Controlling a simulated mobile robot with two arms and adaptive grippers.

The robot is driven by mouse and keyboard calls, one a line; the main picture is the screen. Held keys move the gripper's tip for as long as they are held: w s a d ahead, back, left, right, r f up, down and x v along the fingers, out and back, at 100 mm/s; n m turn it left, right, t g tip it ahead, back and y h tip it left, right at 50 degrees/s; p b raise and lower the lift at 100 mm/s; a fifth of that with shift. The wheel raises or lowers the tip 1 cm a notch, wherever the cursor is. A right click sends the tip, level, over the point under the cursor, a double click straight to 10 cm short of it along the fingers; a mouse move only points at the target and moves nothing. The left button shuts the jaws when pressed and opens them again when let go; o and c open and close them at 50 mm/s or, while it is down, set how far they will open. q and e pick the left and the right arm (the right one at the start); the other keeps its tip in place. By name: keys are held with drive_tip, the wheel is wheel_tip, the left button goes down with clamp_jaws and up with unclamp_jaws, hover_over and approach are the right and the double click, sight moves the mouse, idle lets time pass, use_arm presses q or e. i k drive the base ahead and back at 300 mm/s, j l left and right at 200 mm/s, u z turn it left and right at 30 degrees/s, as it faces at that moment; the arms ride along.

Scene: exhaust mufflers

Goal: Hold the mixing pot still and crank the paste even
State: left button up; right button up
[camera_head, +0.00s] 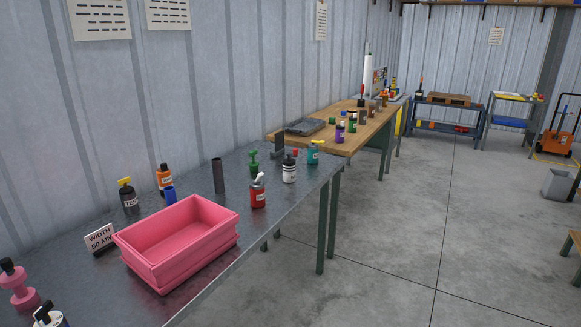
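I cannot pick out a mixing pot or a crank with certainty. Several small containers stand on the grey metal table (318,178). Among them are a red one with a grey and white top (258,193), a black-and-white one (289,170), and a teal one with a yellow top (313,153). A black one with a yellow top (128,197) and an orange one with a black cap (163,178) stand near the wall. Neither of my grippers is in view.
An empty pink bin (180,240) sits near the table's front edge, beside a "WIDTH 50 MM" sign (100,238). A dark upright tube (218,176) and a green knobbed piece (253,162) stand behind. A wooden-topped bench (350,147) continues beyond.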

sight(295, 151)
drive_tip(key=u, duration=0.35)
drive_tip(key=i+l+u, duration=0.75)
drive_tip(key=l, duration=0.15)
drive_tip(key=k+j, duration=0.05)
